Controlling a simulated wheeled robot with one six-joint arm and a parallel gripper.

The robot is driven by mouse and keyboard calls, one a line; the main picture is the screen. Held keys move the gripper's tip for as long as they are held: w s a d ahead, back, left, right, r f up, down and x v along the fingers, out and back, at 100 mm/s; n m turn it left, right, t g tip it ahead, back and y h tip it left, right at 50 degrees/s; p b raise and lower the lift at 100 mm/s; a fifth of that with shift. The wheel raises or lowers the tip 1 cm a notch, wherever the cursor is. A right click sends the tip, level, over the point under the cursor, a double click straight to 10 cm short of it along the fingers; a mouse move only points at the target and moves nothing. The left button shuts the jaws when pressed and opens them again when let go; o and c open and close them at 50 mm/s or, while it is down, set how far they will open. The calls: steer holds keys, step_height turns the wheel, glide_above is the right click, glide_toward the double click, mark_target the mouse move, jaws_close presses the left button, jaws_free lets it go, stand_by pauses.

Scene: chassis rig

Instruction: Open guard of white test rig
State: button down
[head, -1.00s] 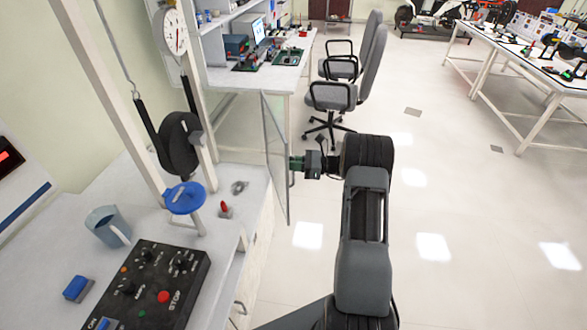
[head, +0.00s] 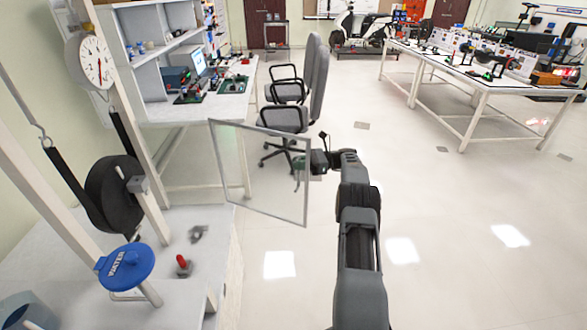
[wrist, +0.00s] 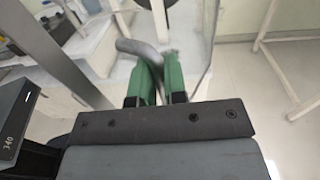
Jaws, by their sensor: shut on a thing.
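The guard (head: 255,170) is a clear panel in a thin grey frame. It stands upright, swung out from the white test rig (head: 150,205) over the floor beside the bench. My gripper (head: 301,164) is at the guard's free edge, on its right side. In the wrist view my green fingers (wrist: 160,72) are closed around a curved grey handle (wrist: 140,50). Part of the handle is hidden between the fingers. The guard also shows in the wrist view as a pale see-through strip (wrist: 204,45) just right of the fingers.
The rig carries a round dial (head: 97,58), a black wheel (head: 113,195) with a belt, and a blue WATER disc (head: 126,267). Grey office chairs (head: 290,115) stand behind the guard. Open floor (head: 440,220) lies to the right.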

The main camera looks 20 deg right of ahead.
steer(key=shift+w+d, duration=0.2)
steer(key=shift+d, duration=0.05)
steer(key=c, duration=1.3)
jaws_free()
steer(key=shift+a, duration=0.15)
steer(key=shift+o, duration=0.6)
steer(key=shift+r, duration=0.15)
